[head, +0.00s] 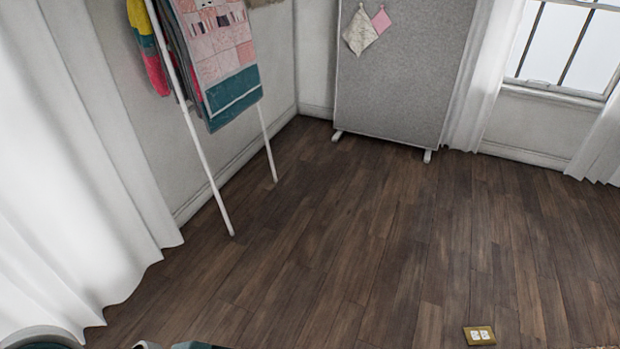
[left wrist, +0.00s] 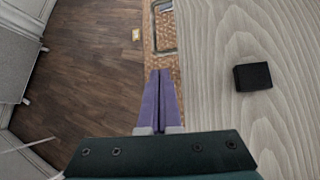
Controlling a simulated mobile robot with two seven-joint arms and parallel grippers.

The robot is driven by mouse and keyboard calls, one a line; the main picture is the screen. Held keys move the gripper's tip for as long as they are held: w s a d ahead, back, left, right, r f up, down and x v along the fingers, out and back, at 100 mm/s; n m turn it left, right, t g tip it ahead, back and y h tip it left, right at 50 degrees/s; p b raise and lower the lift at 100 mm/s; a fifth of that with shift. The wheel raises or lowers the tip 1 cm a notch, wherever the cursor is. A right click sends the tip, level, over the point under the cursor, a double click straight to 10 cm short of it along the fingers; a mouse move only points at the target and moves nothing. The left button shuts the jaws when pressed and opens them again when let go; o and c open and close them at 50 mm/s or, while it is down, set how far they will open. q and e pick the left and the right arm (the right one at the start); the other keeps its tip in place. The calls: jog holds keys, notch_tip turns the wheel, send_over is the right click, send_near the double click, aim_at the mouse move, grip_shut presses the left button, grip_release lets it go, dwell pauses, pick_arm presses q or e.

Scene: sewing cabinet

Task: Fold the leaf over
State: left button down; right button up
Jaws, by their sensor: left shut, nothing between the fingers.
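In the left wrist view a pale grey wood-grain panel (left wrist: 215,50) fills the right side; I cannot tell whether it is the leaf or the cabinet top. A brown patterned strip (left wrist: 158,55) runs along its left edge, with part of a metal-rimmed rectangular frame (left wrist: 164,28) at the top. My left gripper (left wrist: 160,72) has purple fingers, shut together and empty. They show over the strip, just left of the panel's edge; I cannot tell if they touch it. The head view does not show the cabinet clearly. My right gripper is in neither view.
A black block (left wrist: 252,77) lies on the panel. The dark wood floor (head: 350,240) is mostly clear, with a brass outlet plate (head: 480,335). A white rack with quilts (head: 225,60), a grey board (head: 400,80) and white curtains (head: 70,180) stand around it.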

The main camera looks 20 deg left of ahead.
pick_arm(q)
jog(key=b+x, duration=0.1)
jog(key=x, duration=0.4)
jog(key=shift+w+d+f+b, duration=0.1)
jog(key=shift+w+d+b, duration=0.05)
jog(key=shift+b, duration=0.2)
jog(key=s+d+r+m+t+p, duration=0.1)
jog(key=s+r+p, duration=0.2)
jog(key=r+p, duration=1)
jog(key=s+d+r+m+t+p, duration=0.1)
jog(key=s+r+p, duration=0.3)
jog(key=r+p, duration=0.9)
jog(key=shift+s+d+r+t+y, duration=0.3)
jog(key=shift+r+t, duration=0.35)
jog(key=shift+t, duration=0.15)
jog(key=shift+p, duration=0.35)
